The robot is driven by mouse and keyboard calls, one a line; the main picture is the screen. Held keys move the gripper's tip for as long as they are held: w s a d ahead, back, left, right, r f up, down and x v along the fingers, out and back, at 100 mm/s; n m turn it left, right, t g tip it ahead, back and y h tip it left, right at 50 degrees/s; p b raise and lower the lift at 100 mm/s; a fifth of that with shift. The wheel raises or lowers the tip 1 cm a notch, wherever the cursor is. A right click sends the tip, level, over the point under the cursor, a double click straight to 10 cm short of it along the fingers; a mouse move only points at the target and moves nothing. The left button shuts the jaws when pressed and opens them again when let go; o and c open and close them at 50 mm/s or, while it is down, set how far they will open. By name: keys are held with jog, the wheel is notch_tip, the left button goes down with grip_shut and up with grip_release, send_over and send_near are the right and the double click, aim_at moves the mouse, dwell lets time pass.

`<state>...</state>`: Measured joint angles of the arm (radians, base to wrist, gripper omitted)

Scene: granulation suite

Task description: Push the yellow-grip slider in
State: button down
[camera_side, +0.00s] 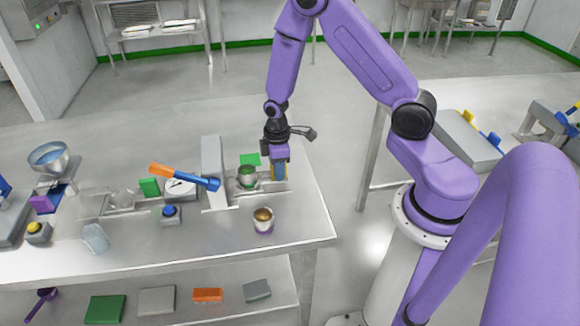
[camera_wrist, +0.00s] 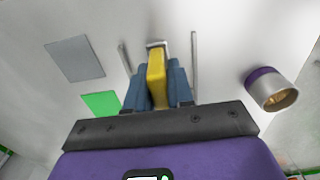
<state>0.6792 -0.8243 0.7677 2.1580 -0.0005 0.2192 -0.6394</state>
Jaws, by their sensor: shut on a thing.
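In the wrist view, the slider's yellow grip (camera_wrist: 156,80) stands between the two blue fingers of my gripper (camera_wrist: 157,88), which are shut on it. A small metal piece of the slider (camera_wrist: 156,43) shows just beyond the grip, between two thin rails (camera_wrist: 194,65). In the side view, my gripper (camera_side: 280,172) points down at the right end of the slider's low metal track (camera_side: 232,207). The grip is mostly hidden by the fingers there.
A purple-banded cup (camera_side: 263,221) stands in front of the track; it also shows in the wrist view (camera_wrist: 272,90). A blue-and-orange lever (camera_side: 185,177), a blue button (camera_side: 170,213) and a funnel (camera_side: 48,155) stand to the left. The table's right edge is close to my gripper.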

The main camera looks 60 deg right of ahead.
aim_at(246, 172)
jog(key=w+a, duration=0.6)
jog(key=shift+w+a, duration=0.2)
jog(key=c, duration=1.1)
grip_release()
jog(key=shift+w, duration=0.1)
jog(key=shift+r, duration=0.1)
notch_tip(246, 172, up, 17)
jog(key=shift+r, duration=0.15)
